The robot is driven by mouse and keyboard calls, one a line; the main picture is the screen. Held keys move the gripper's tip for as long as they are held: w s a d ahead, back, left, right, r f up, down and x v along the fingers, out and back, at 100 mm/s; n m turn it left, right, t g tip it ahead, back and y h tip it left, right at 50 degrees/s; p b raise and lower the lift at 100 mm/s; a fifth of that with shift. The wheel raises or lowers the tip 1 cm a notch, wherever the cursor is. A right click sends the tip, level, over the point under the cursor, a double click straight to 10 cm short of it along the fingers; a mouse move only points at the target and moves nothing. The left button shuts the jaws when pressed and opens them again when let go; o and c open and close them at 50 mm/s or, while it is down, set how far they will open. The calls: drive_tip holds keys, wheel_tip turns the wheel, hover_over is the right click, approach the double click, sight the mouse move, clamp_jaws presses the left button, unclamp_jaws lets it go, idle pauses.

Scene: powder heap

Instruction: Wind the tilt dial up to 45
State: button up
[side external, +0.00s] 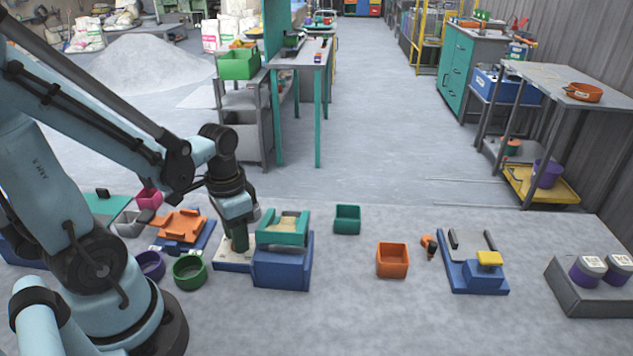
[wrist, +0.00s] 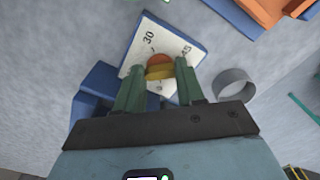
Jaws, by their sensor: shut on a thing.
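The tilt dial has an orange and yellow knob (wrist: 159,62) on a white plate (wrist: 138,49) in the wrist view. The marks 30 and 45 are printed on the plate's far side, and a partly hidden mark lies nearer me. My gripper (wrist: 159,70) has its green fingers on either side of the knob and is shut on it. I cannot tell which number the dial reads. In the side view my gripper (side external: 240,247) points down at the plate (side external: 226,266), hiding the knob. Right beside it, a blue box (side external: 282,268) carries a green tray (side external: 283,241) with pale powder.
An orange platform on a blue base (side external: 207,240) stands left of the dial, with purple (side external: 150,265) and green (side external: 189,270) bins in front. A green bin (side external: 347,219) and an orange bin (side external: 392,260) stand to the right. The front floor is clear.

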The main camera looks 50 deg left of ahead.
drive_tip(key=o, duration=0.8)
drive_tip(key=shift+c, duration=0.2)
drive_tip(key=shift+r, duration=0.1)
wheel_tip(320, 180, up, 12)
idle(0.4)
